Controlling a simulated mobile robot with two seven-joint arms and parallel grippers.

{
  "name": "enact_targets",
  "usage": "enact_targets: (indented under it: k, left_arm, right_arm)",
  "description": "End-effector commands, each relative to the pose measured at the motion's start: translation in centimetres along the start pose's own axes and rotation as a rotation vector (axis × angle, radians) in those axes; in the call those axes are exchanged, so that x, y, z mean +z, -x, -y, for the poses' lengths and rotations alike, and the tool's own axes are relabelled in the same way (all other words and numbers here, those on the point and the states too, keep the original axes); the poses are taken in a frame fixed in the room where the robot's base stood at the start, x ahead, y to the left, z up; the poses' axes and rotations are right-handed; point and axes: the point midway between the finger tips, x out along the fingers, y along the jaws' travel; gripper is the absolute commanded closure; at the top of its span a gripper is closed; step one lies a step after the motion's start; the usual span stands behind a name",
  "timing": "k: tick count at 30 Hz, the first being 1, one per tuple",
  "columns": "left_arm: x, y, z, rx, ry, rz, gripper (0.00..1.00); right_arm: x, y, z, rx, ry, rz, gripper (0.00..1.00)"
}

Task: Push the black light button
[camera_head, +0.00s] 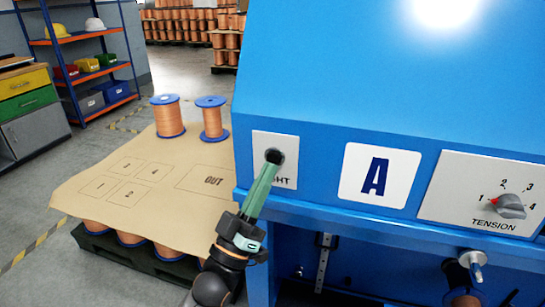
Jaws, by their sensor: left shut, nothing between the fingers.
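The black light button (275,155) sits on a white plate (288,146) on the front of the blue machine, at the left. The plate's lettering is partly covered; "HT" shows. My left gripper (270,166) is shut and empty, its green fingers pointing up at the button. The fingertips overlap the button's lower edge in this view; I cannot tell whether they touch it. My right gripper is not in view.
The blue machine (380,60) fills the right side, with an "A" plate (379,175) and a tension knob (510,205). Shelves (85,60) stand behind.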

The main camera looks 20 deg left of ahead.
Motion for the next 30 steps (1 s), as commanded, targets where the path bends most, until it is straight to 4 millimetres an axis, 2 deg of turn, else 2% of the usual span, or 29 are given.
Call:
enact_targets:
  k: [13, 24, 26, 28, 30]
  left_arm:
    - [-2.3, 3.0, -2.3, 0.0, 0.0, 0.002, 1.0]
    - [-2.5, 3.4, -2.5, 0.0, -0.001, 0.0, 1.0]
    - [-2.2, 3.6, -2.4, -0.006, -0.004, 0.013, 1.0]
    - [-1.1, 4.3, -2.0, -0.032, -0.015, 0.064, 1.0]
    - [1.1, 6.0, -1.3, -0.08, -0.039, 0.166, 1.0]
  right_arm:
    - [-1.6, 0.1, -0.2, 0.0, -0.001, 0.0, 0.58]
    - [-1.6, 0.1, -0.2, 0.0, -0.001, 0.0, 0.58]
    - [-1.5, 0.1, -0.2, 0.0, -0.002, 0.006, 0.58]
    - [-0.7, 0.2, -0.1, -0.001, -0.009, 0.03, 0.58]
    - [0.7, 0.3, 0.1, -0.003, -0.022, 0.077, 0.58]
